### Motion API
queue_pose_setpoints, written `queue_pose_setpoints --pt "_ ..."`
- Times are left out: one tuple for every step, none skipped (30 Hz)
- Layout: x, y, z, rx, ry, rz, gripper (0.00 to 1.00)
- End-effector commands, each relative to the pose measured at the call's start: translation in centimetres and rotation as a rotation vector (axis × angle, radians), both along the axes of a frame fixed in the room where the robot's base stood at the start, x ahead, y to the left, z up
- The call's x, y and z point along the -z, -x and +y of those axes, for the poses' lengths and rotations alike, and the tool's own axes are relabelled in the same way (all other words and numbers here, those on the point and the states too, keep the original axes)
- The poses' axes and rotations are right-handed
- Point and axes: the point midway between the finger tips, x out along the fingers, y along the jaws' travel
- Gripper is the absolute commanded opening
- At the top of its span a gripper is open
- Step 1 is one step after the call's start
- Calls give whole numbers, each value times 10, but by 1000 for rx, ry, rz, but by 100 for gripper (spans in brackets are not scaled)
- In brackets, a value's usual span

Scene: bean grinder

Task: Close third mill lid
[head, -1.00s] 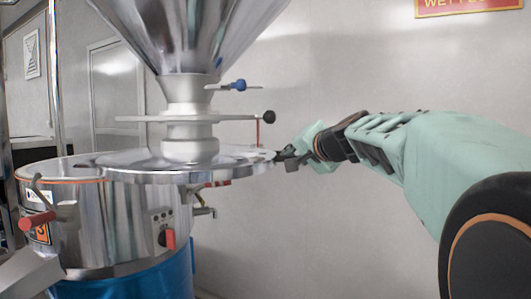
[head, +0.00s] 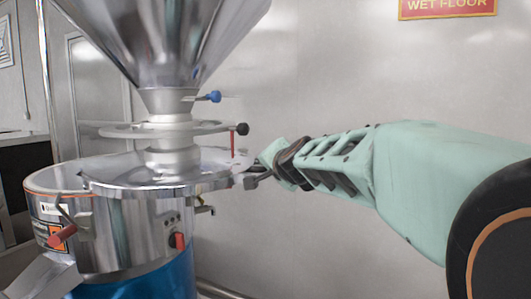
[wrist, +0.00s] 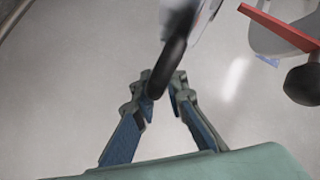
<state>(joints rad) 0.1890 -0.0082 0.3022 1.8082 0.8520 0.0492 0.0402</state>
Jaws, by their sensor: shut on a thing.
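The steel mill drum (head: 110,235) stands on the left in the head view, on a blue base. Its round, shiny lid (head: 125,186) lies off-centre over the drum and overhangs to the right. An orange rim shows uncovered at the drum's left.
A funnel hopper (head: 165,50) rises above the lid, with a ring collar and knobbed levers (head: 241,129) close to my gripper.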

Motion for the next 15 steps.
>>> queue_pose_setpoints --pt "-2 3 13 -8 -4 15 0" --pt "-1 5 16 -3 -5 16 0" --pt "-2 7 19 5 -5 16 0" --pt "-2 9 22 12 -7 17 0" --pt "-2 10 24 17 -6 16 0" --pt "-2 13 29 24 -6 16 0" --pt "-3 15 31 30 -6 16 0" --pt "-3 17 34 35 -7 16 0" --pt "-3 20 37 43 -6 14 0" --pt "-3 22 40 49 -6 13 0" --pt "-4 24 43 54 -6 11 0" --pt "-4 26 46 62 -7 9 0" --pt "-5 28 49 67 -8 8 0" --pt "-5 30 52 72 -8 6 0" --pt "-6 32 56 80 -10 3 0"
